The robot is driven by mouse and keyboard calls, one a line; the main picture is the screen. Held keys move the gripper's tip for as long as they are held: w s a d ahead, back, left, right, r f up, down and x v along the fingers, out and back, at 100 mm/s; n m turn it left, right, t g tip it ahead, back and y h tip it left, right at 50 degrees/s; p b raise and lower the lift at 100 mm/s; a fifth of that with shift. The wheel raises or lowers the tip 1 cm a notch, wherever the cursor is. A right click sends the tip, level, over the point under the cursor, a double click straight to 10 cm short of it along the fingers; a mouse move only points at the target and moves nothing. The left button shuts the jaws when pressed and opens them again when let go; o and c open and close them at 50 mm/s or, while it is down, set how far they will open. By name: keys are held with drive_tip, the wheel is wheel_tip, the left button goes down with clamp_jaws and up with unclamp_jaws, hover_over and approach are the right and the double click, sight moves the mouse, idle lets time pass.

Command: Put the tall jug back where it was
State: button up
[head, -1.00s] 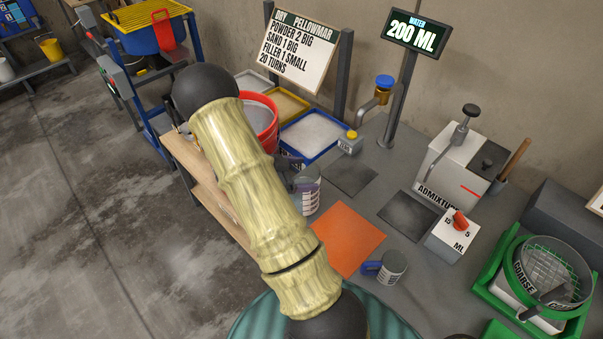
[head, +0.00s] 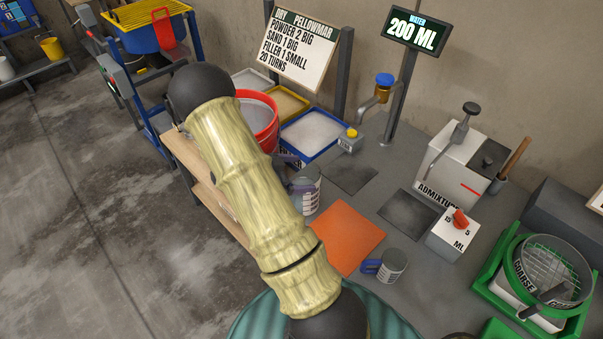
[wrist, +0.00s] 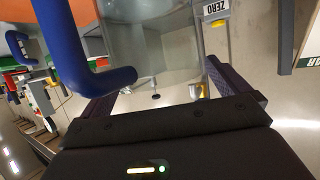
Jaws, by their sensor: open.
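A blue handle (wrist: 72,50) is close on the left. Whether a finger touches the jug is unclear.
A short grey jug with a blue handle (head: 391,266) stands right of the orange mat (head: 345,238). A second dark pad (head: 407,211) lies near the admixture dispenser (head: 455,160). A red bucket (head: 266,135) and a blue-rimmed tray (head: 315,150) stand behind; a tap (head: 375,95) overhangs.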

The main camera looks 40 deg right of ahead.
drive_tip(key=b+v, duration=0.1)
drive_tip(key=v, duration=0.9)
drive_tip(key=shift+a+b, duration=0.3)
drive_tip(key=shift+w+r, duration=0.1)
drive_tip(key=shift+r, duration=0.05)
drive_tip(key=w+r+n+t+y, duration=0.25)
drive_tip(key=w+n+t, duration=0.25)
drive_tip(key=w+t, duration=0.3)
drive_tip(key=a+r+n+t+y, duration=0.3)
drive_tip(key=a+n+t+y, duration=0.3)
drive_tip(key=a, duration=0.4)
drive_tip(key=s+a+n+g+y, duration=0.2)
drive_tip(key=s+n, duration=0.3)
drive_tip(key=s, duration=0.4)
drive_tip(key=s+a+n+g+y, duration=0.2)
drive_tip(key=s+n+g, duration=0.3)
drive_tip(key=s, duration=0.4)
drive_tip(key=shift+s+a+n, duration=0.3)
drive_tip(key=shift+s+a, duration=0.1)
drive_tip(key=shift+a, duration=0.05)
